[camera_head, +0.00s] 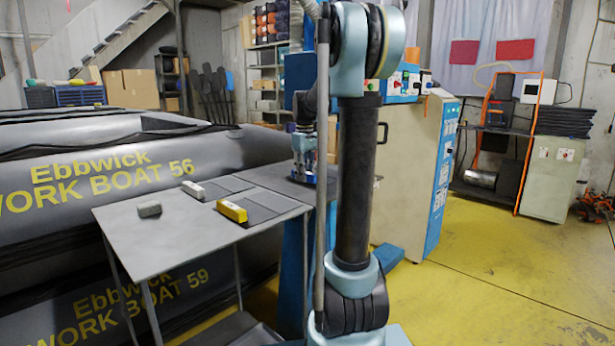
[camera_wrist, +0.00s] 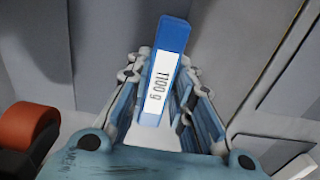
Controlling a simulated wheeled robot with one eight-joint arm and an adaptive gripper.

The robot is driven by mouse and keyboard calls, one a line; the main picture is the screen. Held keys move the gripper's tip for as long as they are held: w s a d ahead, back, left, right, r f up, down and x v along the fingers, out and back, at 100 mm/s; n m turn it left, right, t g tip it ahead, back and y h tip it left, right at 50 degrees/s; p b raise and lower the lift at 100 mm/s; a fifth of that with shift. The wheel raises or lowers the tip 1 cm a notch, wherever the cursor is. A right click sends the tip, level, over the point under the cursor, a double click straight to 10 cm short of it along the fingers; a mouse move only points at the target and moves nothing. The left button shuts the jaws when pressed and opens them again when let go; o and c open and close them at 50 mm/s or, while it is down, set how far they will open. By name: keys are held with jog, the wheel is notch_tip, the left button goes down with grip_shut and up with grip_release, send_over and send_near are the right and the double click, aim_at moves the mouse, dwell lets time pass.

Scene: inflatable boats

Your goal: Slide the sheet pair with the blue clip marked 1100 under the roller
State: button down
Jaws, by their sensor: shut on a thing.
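My gripper (camera_head: 303,176) is at the far right end of the table, partly behind my own arm. In the wrist view my gripper (camera_wrist: 168,125) is shut on the blue clip (camera_wrist: 171,38), whose white label reads 1100 g. Grey sheet material (camera_wrist: 105,40) shows beyond the clip; I cannot tell which sheet edges belong to its pair. An orange-brown cylinder with black parts (camera_wrist: 28,126), possibly the roller, is at the left of the wrist view, apart from the clip. The clip is not discernible in the head view.
On the grey table (camera_head: 150,240) lie dark sheets with a yellow clip (camera_head: 232,211) and a whitish clip (camera_head: 194,190), plus a small grey block (camera_head: 149,209). Inflatable boats (camera_head: 110,170) stand close behind. A tall cabinet (camera_head: 405,170) stands right of my arm; yellow floor there is open.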

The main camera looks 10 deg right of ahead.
jog(key=shift+f, duration=0.3)
jog(key=c, duration=1.3)
grip_release()
jog(key=shift+r, duration=0.1)
notch_tip(320, 180, up, 12)
jog(key=shift+f, duration=0.15)
